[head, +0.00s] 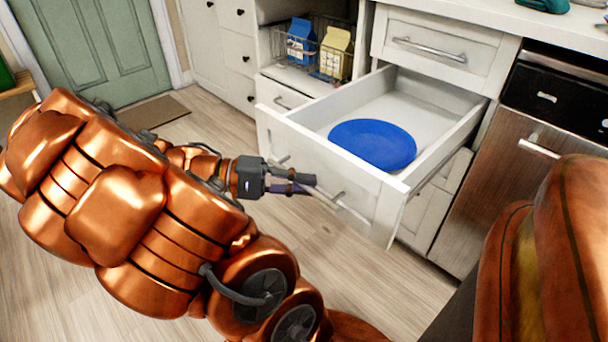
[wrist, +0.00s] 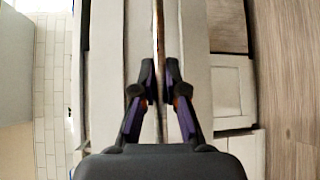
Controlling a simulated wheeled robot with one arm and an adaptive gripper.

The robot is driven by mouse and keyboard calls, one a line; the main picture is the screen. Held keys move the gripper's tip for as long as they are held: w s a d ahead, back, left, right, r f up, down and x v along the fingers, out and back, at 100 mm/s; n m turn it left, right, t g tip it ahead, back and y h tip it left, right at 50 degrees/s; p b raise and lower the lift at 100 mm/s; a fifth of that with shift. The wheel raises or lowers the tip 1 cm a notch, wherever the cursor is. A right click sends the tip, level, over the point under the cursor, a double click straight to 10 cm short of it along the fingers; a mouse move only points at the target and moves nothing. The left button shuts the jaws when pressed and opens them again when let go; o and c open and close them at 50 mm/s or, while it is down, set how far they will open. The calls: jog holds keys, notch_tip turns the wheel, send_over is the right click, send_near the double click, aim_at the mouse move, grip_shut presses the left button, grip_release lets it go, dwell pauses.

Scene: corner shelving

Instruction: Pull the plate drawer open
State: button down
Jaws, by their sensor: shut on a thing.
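The plate drawer (head: 330,162) is a white drawer that stands well out from the cabinet in the head view. A blue plate (head: 372,144) lies flat inside it. Its bar handle (head: 322,196) runs along the front. My gripper (head: 305,184) is at the drawer front, shut on the handle near its left part. In the wrist view my gripper (wrist: 160,75) has its two fingers on either side of the thin handle bar (wrist: 159,30), close together. The fingers hide part of the bar.
A closed drawer (head: 440,48) is above the open one. A dishwasher (head: 510,165) stands to the right. Wire baskets (head: 318,50) with cartons sit on a shelf behind. A green door (head: 95,45) and a mat (head: 152,112) are at the back left. The wooden floor in front is clear.

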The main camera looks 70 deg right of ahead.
dwell(0.3)
jog(key=c, duration=1.2)
grip_release()
jog(key=shift+a, duration=0.1)
jog(key=v, duration=1.2)
jog(key=s+a+r+n+t+y+p, duration=0.2)
jog(key=a+r+n+t+p, duration=0.2)
jog(key=a+r+p, duration=0.3)
jog(key=s+a+r+n+t+y+p, duration=0.2)
jog(key=a+r+n+t+p, duration=0.2)
jog(key=r+p, duration=1.1)
jog(key=s+a+r+n+t+y+p, duration=0.2)
jog(key=a+r+t+p, duration=0.3)
jog(key=p, duration=1.5)
jog(key=a+r+n, duration=0.1)
jog(key=a+r, duration=0.4)
jog(key=r, duration=0.1)
jog(key=shift+s+a+n+p, duration=0.25)
jog(key=shift+s+n+p, duration=0.05)
jog(key=shift+s+n, duration=0.1)
